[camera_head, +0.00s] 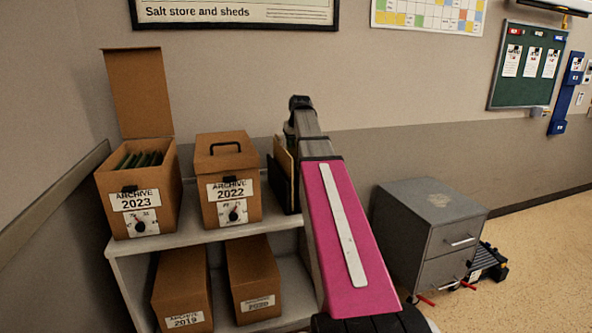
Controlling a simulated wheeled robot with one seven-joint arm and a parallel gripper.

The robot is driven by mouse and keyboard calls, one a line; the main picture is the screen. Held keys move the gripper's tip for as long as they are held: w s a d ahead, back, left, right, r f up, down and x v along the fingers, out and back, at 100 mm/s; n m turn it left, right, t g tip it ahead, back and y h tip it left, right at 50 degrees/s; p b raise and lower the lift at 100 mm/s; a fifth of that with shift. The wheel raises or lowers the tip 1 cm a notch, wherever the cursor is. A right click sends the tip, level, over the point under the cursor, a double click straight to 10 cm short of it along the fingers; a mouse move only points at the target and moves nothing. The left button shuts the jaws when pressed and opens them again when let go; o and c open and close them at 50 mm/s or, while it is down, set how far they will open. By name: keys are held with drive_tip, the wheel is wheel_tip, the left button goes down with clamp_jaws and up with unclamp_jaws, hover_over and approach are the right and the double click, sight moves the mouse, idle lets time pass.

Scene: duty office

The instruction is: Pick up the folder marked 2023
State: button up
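A brown archive box marked 2023 (148,219) stands at the left end of the shelf top, its lid (138,92) raised. Several dark green folders (138,159) stand inside it; I cannot read any marks on them. No separate folder marked 2023 is readable. My arm, with a pink cover, rises through the middle of the head view, right of the boxes. My gripper cannot be made out.
A closed box marked 2022 (229,196) stands beside it. Dark and tan upright files (283,176) are partly behind my arm. Boxes marked 2019 (182,291) and 2020 (252,281) sit below. A grey drawer cabinet (425,230) stands right, with open floor beyond.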

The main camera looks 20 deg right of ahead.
drive_tip(key=shift+c, duration=0.3)
clamp_jaws()
drive_tip(key=shift+r, duration=0.1)
